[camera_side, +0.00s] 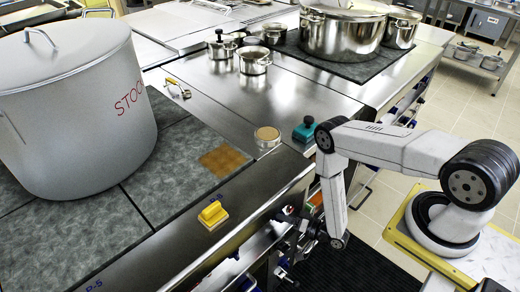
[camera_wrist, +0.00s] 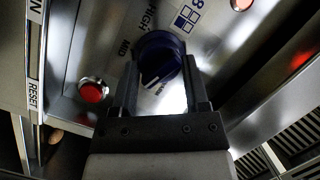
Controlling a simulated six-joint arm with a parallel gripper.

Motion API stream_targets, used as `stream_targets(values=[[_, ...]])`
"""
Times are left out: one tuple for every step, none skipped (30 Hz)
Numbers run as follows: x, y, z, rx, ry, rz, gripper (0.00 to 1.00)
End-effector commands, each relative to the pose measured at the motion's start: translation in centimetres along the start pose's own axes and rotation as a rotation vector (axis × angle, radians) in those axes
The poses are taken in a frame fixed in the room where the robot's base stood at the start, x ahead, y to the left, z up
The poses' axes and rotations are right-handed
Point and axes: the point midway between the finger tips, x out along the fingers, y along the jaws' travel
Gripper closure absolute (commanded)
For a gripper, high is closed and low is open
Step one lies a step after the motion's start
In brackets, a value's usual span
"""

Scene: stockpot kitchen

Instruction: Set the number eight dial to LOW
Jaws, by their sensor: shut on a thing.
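The number eight dial (camera_wrist: 158,52) is a dark blue round knob on a steel front panel in the wrist view. The number 8 and a small square burner diagram are printed above it to the right. HIGH and MID are printed along its upper left. A pale mark shows on its lower part, between my fingers; any lettering there is too blurred to read. My gripper (camera_wrist: 161,84) is shut on the dial, one finger on each side. In the side view my wrist (camera_side: 335,222) hangs at the stove front, and the dial cannot be made out there.
A red button (camera_wrist: 92,90) marked RESET sits left of the dial, and a red lamp (camera_wrist: 241,4) is at the upper right.

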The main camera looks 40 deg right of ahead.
Motion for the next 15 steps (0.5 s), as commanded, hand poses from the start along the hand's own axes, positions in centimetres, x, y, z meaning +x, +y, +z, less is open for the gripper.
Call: stream_targets(values=[[-0.06, 0.01, 0.16, 0.007, -0.005, -0.001, 1.00], [-0.06, 0.01, 0.17, 0.009, -0.005, -0.002, 1.00], [-0.06, 0.01, 0.17, 0.011, -0.005, -0.003, 1.00], [-0.05, 0.00, 0.17, 0.012, -0.005, -0.003, 1.00], [-0.05, 0.00, 0.17, 0.013, -0.005, -0.003, 1.00], [-0.05, 0.00, 0.17, 0.013, -0.005, -0.003, 1.00], [-0.05, 0.00, 0.17, 0.013, -0.005, -0.003, 1.00], [-0.05, 0.00, 0.17, 0.012, -0.005, -0.003, 1.00], [-0.05, 0.00, 0.17, 0.012, -0.005, -0.003, 1.00], [-0.05, 0.00, 0.17, 0.012, -0.005, -0.003, 1.00], [-0.05, -0.01, 0.17, 0.012, -0.005, -0.003, 1.00], [-0.05, -0.01, 0.18, 0.011, -0.005, -0.003, 1.00], [-0.04, -0.01, 0.18, 0.011, -0.005, -0.003, 0.38], [-0.04, -0.01, 0.17, 0.011, -0.005, -0.003, 0.29], [-0.04, -0.01, 0.16, 0.011, -0.005, -0.003, 0.16]])
